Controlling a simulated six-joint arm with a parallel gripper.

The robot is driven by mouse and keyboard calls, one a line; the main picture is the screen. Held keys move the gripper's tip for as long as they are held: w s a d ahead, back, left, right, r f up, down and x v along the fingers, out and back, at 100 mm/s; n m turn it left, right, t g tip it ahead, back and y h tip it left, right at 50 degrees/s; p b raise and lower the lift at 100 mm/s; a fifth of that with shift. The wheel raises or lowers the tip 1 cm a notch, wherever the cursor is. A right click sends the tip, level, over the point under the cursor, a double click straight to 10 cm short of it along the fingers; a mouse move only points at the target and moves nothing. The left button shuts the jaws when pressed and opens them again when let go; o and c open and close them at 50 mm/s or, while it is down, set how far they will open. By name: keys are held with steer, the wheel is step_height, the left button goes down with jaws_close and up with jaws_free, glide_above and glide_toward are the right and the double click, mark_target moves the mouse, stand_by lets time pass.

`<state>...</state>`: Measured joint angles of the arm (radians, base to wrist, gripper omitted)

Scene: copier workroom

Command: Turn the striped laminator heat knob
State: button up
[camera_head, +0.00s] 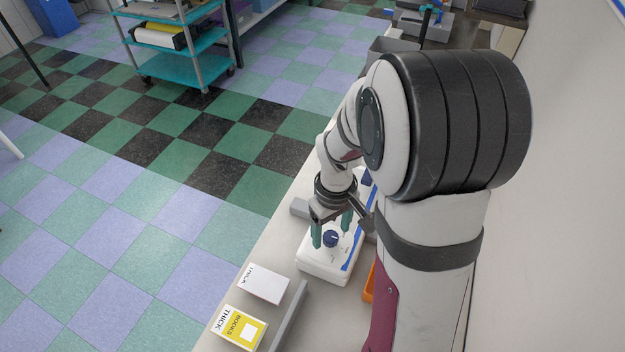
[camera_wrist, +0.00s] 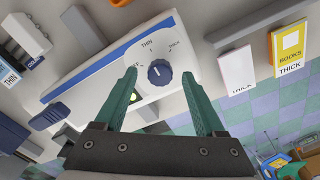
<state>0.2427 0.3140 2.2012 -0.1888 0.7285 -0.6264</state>
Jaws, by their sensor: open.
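The white laminator (camera_head: 317,272) has a blue stripe along one edge and stands on the counter. It also shows in the wrist view (camera_wrist: 98,90). Its ridged dark blue heat knob (camera_wrist: 159,76) has a white pointer mark, near the upward direction in the wrist view. THIN and THICK are printed around the dial; another label is partly hidden by the left finger. The knob also shows in the head view (camera_head: 330,240). My gripper (camera_wrist: 164,76) is open with its green fingers on either side of the knob, with visible gaps. In the head view my gripper (camera_head: 331,228) points down at the laminator.
A white THICK card box (camera_head: 263,283) and a yellow-and-white BOOKS THICK box (camera_head: 239,327) sit on the counter beside a grey bar (camera_head: 288,317). An orange object (camera_head: 368,285) lies close to the laminator's right side. A teal cart (camera_head: 180,68) stands on the checkered floor.

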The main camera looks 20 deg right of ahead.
steer(key=shift+f, duration=0.45)
jaws_close()
steer(key=shift+m, duration=0.3)
steer(key=m, duration=0.5)
steer(key=shift+m, duration=0.4)
steer(key=m, duration=0.5)
steer(key=shift+m, duration=0.4)
